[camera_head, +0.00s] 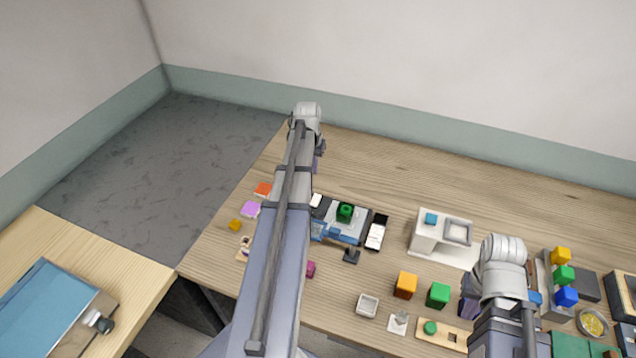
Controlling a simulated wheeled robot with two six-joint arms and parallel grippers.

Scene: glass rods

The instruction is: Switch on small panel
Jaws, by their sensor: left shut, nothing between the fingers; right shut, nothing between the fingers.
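A small black-and-white panel (376,233), which looks like a rocker switch, lies on the wooden table right of a dark device with a green block (344,212) on it. I cannot tell whether it is on. My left arm reaches far over the table; its gripper (318,166) is partly hidden behind the arm, shut and empty, above and left of the panel. My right gripper (468,302) is shut and empty at the lower right, apart from the panel and partly covered by its wrist.
A white stand (440,238) is right of the panel. Colored blocks (564,274) stand at the right. The back of the table (420,180) is clear.

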